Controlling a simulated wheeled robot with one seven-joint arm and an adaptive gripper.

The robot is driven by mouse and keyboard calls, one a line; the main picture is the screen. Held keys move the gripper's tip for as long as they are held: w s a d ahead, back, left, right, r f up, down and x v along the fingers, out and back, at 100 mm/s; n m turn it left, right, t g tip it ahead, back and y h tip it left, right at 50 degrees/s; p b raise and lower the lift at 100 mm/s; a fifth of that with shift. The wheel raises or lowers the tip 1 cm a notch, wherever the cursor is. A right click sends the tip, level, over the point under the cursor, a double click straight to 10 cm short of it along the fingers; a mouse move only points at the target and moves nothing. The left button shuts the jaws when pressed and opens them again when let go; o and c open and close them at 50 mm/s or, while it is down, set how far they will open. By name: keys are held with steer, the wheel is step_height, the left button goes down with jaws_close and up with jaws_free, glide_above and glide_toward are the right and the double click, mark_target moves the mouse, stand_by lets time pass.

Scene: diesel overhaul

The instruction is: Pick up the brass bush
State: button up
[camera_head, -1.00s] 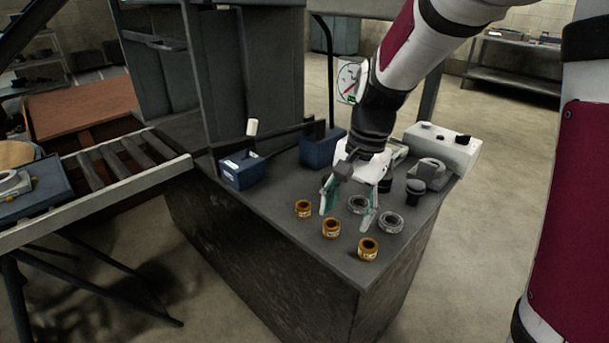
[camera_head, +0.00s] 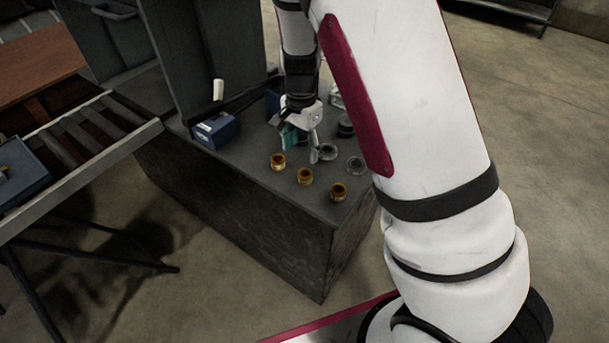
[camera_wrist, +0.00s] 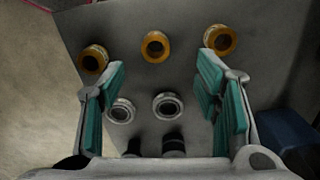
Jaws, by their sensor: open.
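Three brass bushes stand in a row near the front edge of the dark bench: a left one (camera_head: 278,161), a middle one (camera_head: 305,176) and a right one (camera_head: 338,191). In the wrist view they lie along the top: one at the left (camera_wrist: 94,59), one in the middle (camera_wrist: 156,46) and one at the right (camera_wrist: 220,40). My gripper (camera_head: 302,154) is open and empty, pointing down over the bench behind the bushes. Its teal-padded fingers also show in the wrist view (camera_wrist: 162,92), apart from the middle bush between and beyond them.
Two silver rings (camera_wrist: 121,110) (camera_wrist: 168,105) lie between my fingers in the wrist view. Dark round parts (camera_wrist: 174,145) stand nearer my palm. A blue box (camera_head: 215,130) is at the bench's left. A roller conveyor (camera_head: 95,130) stands further left.

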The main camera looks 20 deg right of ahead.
mark_target(305, 173)
step_height(305, 173, down, 4)
steer(key=shift+r, duration=0.25)
steer(key=f, duration=0.4)
steer(key=shift+s+d+f, duration=0.2)
steer(key=shift+s+d, duration=0.05)
steer(key=shift+d, duration=0.15)
steer(key=shift+f+p, duration=0.3)
steer(key=shift+f, duration=0.25)
steer(key=shift+w, duration=0.1)
steer(key=c, duration=1.3)
